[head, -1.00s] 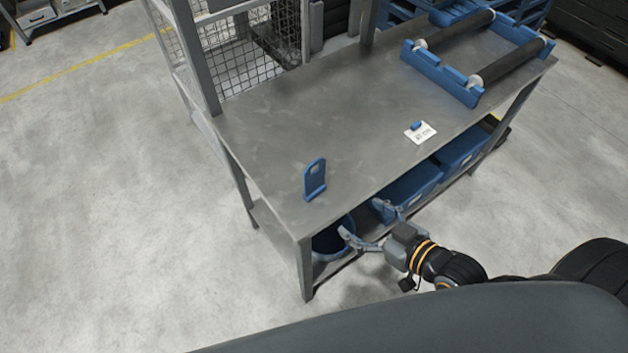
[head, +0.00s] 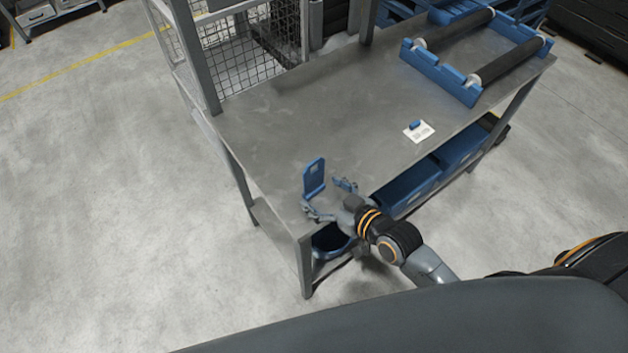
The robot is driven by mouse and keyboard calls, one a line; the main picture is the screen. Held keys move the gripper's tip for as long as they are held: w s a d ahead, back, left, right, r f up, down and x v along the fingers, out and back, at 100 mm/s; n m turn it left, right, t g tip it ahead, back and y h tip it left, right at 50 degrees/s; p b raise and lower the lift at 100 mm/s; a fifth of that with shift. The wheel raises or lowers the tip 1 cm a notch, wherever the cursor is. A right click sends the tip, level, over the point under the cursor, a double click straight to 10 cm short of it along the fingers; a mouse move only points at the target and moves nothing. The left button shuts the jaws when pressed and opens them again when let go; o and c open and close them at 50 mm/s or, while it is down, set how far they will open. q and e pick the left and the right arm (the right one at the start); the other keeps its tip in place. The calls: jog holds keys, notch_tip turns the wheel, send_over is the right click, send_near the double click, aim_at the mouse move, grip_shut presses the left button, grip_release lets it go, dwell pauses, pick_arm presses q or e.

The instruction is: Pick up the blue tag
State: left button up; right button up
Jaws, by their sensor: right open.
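The blue tag (head: 315,176) stands upright near the left front corner of the grey table (head: 330,120). It is a flat plate with a small light patch near its top and a short foot at the bottom. My right gripper (head: 325,196) is open at the table's front edge, with its two fingers pointing at the tag. One finger is in front of the tag's foot and the other is to its right. I cannot tell whether either finger touches the tag. My left gripper does not show.
A white card (head: 418,132) with a small blue piece lies at the table's front middle. A blue roller frame (head: 440,75) stands at the right end. Blue bins (head: 410,190) and a round blue bucket (head: 328,243) sit on the shelf below. A wire mesh cage (head: 245,60) rises behind.

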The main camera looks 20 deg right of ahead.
jog(key=shift+x, duration=1.05)
jog(key=shift+c, duration=0.2)
jog(key=c, duration=1)
jog(key=shift+r, duration=0.1)
jog(key=shift+c, duration=0.2)
